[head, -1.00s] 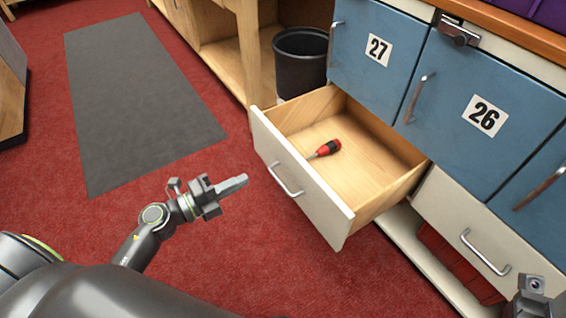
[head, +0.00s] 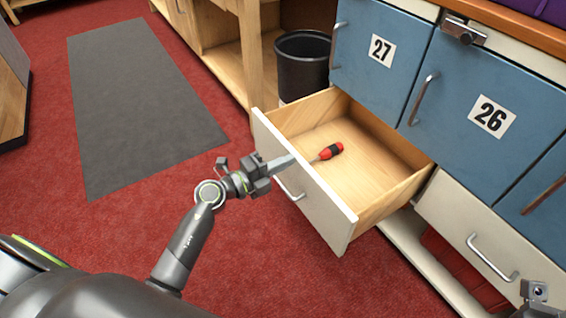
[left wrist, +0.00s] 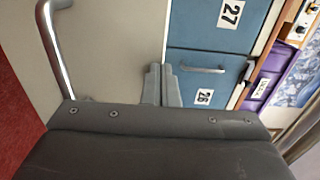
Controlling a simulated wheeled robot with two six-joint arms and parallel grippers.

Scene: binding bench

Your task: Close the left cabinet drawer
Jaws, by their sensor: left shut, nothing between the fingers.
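The left cabinet drawer (head: 330,213) is pulled well out, below the blue door marked 27. It has a white front, a metal handle (head: 289,190) and a wooden inside. A red and black screwdriver (head: 328,153) lies in it. My left gripper (head: 284,163) is shut and empty, its tips at the outer face of the drawer front, just above the handle. I cannot tell whether they touch it. In the left wrist view the shut fingers (left wrist: 161,86) show against the white front (left wrist: 112,50). My right gripper (head: 535,294) shows only in part at the lower right corner.
A second white drawer (head: 481,238) to the right is shut. Blue doors 27 (head: 382,50) and 26 (head: 491,116) are shut above. A black bin (head: 302,66) stands behind the open drawer. A grey mat (head: 140,108) lies on the clear red floor at left.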

